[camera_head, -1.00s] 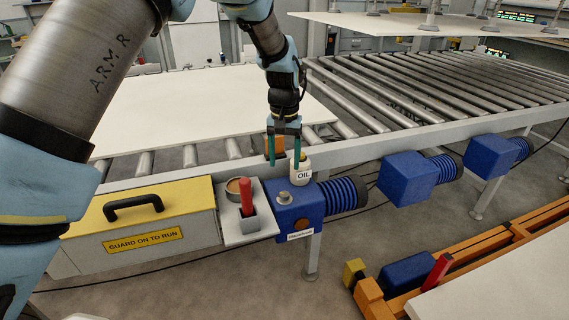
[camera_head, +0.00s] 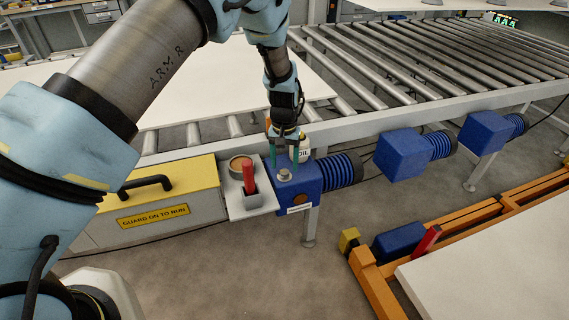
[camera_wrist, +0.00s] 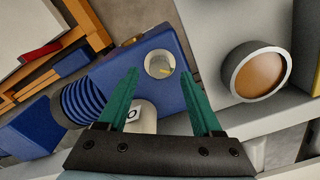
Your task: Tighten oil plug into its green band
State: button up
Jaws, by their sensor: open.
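The oil plug (camera_head: 284,174) is a small pale metal cap on top of the blue gearbox (camera_head: 312,182). In the wrist view the plug (camera_wrist: 160,66) shows from above with a short yellow mark on it; I cannot make out a green band. My gripper (camera_head: 284,163) points down with its two green fingers open and empty, just above the plug. In the wrist view my gripper (camera_wrist: 162,72) has the plug between and slightly beyond its fingertips, and I see no contact. The white oil bottle (camera_head: 304,154) stands behind the plug, partly hidden by a finger.
A yellow-topped guard box (camera_head: 160,187) lies further left. The roller conveyor frame (camera_head: 345,134) runs close behind.

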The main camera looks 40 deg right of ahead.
aim_at(284, 174)
jog(key=shift+f, duration=1.25)
jog(key=shift+c, duration=0.4)
grip_shut()
